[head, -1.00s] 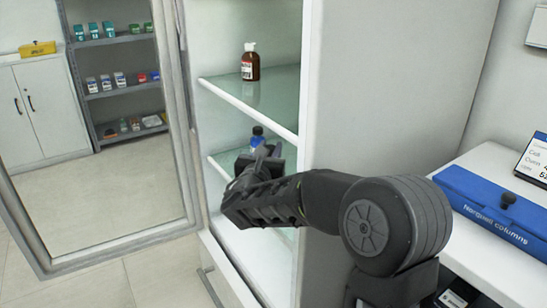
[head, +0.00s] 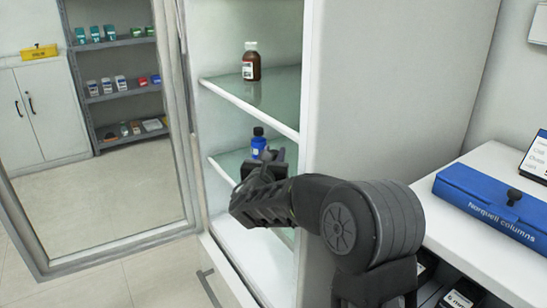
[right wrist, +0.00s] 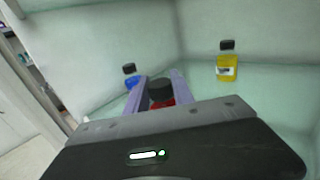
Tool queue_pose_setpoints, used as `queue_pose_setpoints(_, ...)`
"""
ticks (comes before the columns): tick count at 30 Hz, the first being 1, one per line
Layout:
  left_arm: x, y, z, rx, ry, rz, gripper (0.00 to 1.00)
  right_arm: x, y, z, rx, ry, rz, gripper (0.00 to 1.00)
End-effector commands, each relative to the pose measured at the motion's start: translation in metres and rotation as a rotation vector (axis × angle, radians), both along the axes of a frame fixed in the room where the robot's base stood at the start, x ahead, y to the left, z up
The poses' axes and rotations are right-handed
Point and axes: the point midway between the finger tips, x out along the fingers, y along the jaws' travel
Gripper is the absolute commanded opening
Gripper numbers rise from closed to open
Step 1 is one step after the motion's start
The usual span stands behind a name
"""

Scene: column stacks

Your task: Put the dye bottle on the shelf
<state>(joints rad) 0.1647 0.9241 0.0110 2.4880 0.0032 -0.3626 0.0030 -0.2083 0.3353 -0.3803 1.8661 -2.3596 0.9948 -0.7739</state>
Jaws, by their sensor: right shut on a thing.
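My right gripper (head: 270,163) reaches through the open cabinet front, at the level of the lower glass shelf (head: 228,160). In the right wrist view its fingers (right wrist: 161,88) are shut on a red bottle with a black cap (right wrist: 162,100), which I take as the dye bottle. Its lower part is hidden by the gripper body, so I cannot tell whether it touches the shelf. A blue bottle with a dark cap (head: 258,144) stands upright behind the gripper. It also shows left of the fingers (right wrist: 131,82). My left gripper is not in view.
A yellow bottle (right wrist: 227,68) stands right of the fingers. A brown bottle (head: 251,68) stands on the upper shelf (head: 275,95). The cabinet's glass door (head: 110,130) is open at left. A blue case (head: 490,203) lies on the white counter at right.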

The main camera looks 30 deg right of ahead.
Motion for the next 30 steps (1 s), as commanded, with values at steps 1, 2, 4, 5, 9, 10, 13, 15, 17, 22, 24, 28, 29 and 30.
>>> queue_pose_setpoints(1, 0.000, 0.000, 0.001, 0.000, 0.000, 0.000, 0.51, 0.000, 0.000, 0.001, -0.001, -0.001, 0.000, 0.00)
queue_pose_setpoints(2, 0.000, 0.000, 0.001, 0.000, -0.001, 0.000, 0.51, 0.000, 0.000, 0.001, -0.001, -0.001, 0.000, 0.00)
queue_pose_setpoints(4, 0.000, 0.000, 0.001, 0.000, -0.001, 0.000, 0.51, 0.000, 0.000, 0.001, -0.001, -0.001, -0.001, 0.00)
queue_pose_setpoints(5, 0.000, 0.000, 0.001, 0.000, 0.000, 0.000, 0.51, 0.000, 0.000, 0.001, -0.001, -0.001, -0.001, 0.00)
queue_pose_setpoints(9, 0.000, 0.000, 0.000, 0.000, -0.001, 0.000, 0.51, 0.000, 0.000, -0.001, 0.001, 0.001, 0.000, 0.34)
queue_pose_setpoints(10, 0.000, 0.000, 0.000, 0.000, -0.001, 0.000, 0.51, 0.000, 0.000, -0.001, 0.001, 0.001, 0.000, 0.36)
queue_pose_setpoints(13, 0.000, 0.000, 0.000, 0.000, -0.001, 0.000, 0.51, 0.000, 0.000, -0.001, 0.001, 0.001, 0.000, 0.45)
queue_pose_setpoints(15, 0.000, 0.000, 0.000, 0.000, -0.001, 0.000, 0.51, 0.000, 0.000, -0.001, 0.001, 0.001, -0.001, 0.50)
queue_pose_setpoints(17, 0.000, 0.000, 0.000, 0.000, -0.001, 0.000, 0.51, 0.000, 0.000, 0.000, 0.001, 0.001, 0.000, 0.51)
queue_pose_setpoints(22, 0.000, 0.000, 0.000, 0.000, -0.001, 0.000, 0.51, 0.000, 0.000, 0.000, 0.000, 0.000, -0.001, 0.51)
queue_pose_setpoints(24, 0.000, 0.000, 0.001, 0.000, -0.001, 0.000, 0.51, 0.000, 0.000, 0.001, 0.000, 0.000, -0.001, 0.51)
queue_pose_setpoints(28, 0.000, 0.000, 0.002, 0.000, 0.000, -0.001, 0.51, -0.005, 0.005, 0.002, 0.001, 0.000, 0.000, 0.51)
queue_pose_setpoints(29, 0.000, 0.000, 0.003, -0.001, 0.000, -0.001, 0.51, -0.007, 0.007, 0.002, 0.001, 0.000, 0.000, 0.51)
queue_pose_setpoints(30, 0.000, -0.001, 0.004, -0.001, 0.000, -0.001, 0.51, -0.010, 0.011, 0.002, 0.001, 0.001, 0.001, 0.51)
